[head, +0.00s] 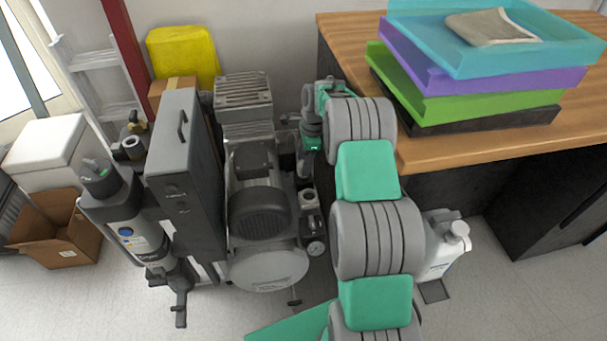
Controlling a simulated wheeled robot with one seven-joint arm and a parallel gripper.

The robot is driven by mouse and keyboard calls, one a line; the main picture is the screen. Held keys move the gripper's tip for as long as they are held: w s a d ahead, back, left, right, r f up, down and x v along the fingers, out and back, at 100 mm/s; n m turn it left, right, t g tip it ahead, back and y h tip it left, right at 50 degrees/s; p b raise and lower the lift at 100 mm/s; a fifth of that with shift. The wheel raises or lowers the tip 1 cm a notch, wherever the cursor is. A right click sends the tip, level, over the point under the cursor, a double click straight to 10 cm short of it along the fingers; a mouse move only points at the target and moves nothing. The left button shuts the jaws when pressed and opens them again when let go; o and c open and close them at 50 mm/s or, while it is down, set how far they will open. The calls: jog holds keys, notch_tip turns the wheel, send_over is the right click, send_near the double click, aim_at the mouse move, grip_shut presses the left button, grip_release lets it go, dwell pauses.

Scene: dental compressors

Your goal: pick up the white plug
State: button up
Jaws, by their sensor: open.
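I cannot make out the white plug for certain in the head view. My gripper (304,172) is at the end of my arm, pointing down beside the right side of the compressor (261,205). It is small and partly hidden, and I see nothing held in it. A small pale round fitting (309,198) shows just below it, too small to identify. A white bottle (442,250) with a white cap stands on the floor to the right, partly behind my arm.
A tall dark grey cabinet (182,170) and a grey filter cylinder (130,225) stand left of the compressor. A wooden desk (440,150) with stacked trays (480,75) is at right. A cardboard box (58,235) and white box (45,150) are at left.

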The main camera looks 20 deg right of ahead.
notch_tip(320, 180, down, 2)
jog(key=shift+w+a+f, duration=0.1)
jog(key=shift+a, duration=0.05)
jog(key=shift+c, duration=0.3)
grip_shut()
